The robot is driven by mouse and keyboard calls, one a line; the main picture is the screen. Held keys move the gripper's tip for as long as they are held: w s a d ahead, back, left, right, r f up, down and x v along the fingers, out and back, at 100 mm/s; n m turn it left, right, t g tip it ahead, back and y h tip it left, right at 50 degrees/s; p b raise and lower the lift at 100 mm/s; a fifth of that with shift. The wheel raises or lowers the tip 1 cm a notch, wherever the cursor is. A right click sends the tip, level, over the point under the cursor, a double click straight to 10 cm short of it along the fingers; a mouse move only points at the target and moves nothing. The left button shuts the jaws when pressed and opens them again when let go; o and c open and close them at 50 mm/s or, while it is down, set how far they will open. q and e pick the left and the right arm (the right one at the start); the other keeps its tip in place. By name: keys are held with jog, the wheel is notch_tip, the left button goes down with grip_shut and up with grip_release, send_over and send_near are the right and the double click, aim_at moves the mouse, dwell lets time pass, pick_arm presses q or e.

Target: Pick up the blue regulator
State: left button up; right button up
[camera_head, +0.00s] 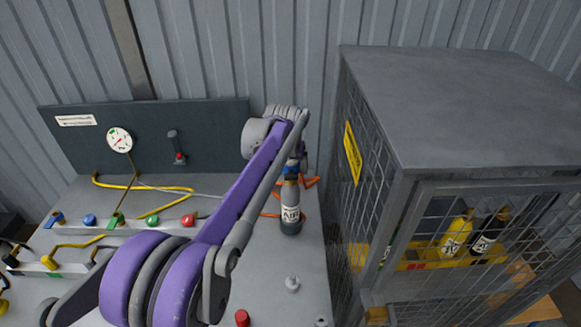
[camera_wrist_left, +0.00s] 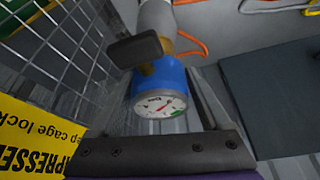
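My left gripper (camera_head: 298,160) is at the regulator in the head view. In the left wrist view its fingers flank the regulator and look open; contact is not clear. My right gripper is not in view.
A mesh cage (camera_head: 455,110) with yellow and black cylinders stands right of the bench. An orange hose (camera_head: 312,182) lies behind the AIR cylinder. Coloured fittings, yellow hoses and a gauge panel (camera_head: 150,140) are at left. A small grey fitting (camera_head: 292,284) stands in front.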

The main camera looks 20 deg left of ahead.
pick_arm(q)
jog(key=c, duration=1.1)
notch_tip(320, 180, up, 10)
jog(key=shift+r+p, duration=0.1)
jog(key=shift+p, duration=0.3)
